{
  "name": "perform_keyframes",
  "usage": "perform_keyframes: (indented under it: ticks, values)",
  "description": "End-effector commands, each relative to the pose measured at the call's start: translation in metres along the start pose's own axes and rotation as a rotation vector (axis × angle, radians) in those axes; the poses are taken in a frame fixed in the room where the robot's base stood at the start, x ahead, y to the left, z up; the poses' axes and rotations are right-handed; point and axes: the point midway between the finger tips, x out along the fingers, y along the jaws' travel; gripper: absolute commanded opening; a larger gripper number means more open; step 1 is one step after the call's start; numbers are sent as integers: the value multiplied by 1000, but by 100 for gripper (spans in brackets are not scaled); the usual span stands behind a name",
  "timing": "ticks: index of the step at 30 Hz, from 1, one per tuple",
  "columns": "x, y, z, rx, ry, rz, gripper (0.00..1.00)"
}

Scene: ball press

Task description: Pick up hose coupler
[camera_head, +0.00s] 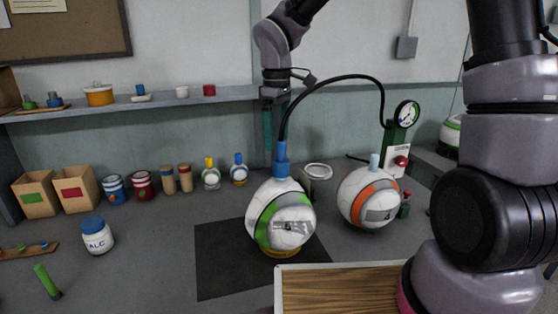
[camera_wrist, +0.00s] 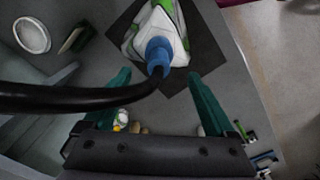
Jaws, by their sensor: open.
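The blue hose coupler (camera_head: 281,158) sits upright on top of the white and green ball (camera_head: 262,222), at the end of a black hose (camera_head: 340,77). It also shows in the wrist view (camera_wrist: 159,52), ahead of the fingers and roughly centred between them. My gripper (camera_head: 268,148) points down in the head view, close behind and slightly left of the coupler. In the wrist view its two green fingers (camera_wrist: 160,75) are spread apart and hold nothing. The hose crosses in front of the left finger. Whether a finger touches the coupler or hose cannot be told.
The ball rests over a black mat (camera_head: 218,275). A white and orange ball (camera_head: 369,198) with a pale blue top stands right, near a green gauge stand (camera_head: 395,142). A wooden board (camera_head: 345,290) lies in front.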

Motion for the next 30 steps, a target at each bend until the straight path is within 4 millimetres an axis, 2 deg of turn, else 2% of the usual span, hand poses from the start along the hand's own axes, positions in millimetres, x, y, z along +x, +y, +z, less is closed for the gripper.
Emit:
perform_keyframes:
  ticks: [3, 10, 18, 27, 28, 30]
  values:
    - [18, 0, 1, -1, -2, -1, 90]
    - [36, 1, 4, 2, -2, -1, 90]
    - [73, 2, 11, 1, -1, 0, 90]
    - [78, 2, 10, 3, 1, 2, 90]
    - [78, 2, 10, 3, 1, 2, 83]
    - [78, 2, 10, 3, 1, 2, 56]
